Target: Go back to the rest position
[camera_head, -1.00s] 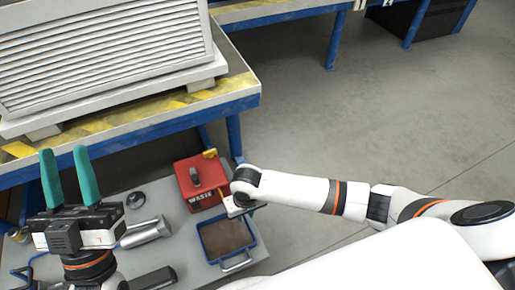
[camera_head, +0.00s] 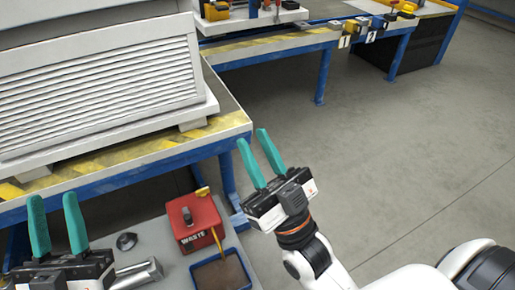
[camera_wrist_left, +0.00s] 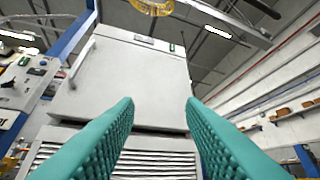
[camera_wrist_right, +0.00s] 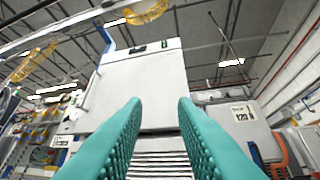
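My left gripper (camera_head: 55,226) is at the lower left of the head view, above the grey cart top. Its teal fingers point up and stand apart with nothing between them. In the left wrist view its fingers (camera_wrist_left: 160,125) are also spread and empty. My right gripper (camera_head: 262,160) is right of the red waste box, with its teal fingers pointing up. The right wrist view shows its fingers (camera_wrist_right: 158,125) apart and empty.
A grey cart top (camera_head: 180,262) carries a red waste box (camera_head: 193,221), a blue-rimmed tray (camera_head: 222,272) and a metal cylinder (camera_head: 138,275). A large louvred white cabinet (camera_head: 95,85) stands on a blue-framed workbench (camera_head: 150,165). Open floor (camera_head: 390,150) lies to the right.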

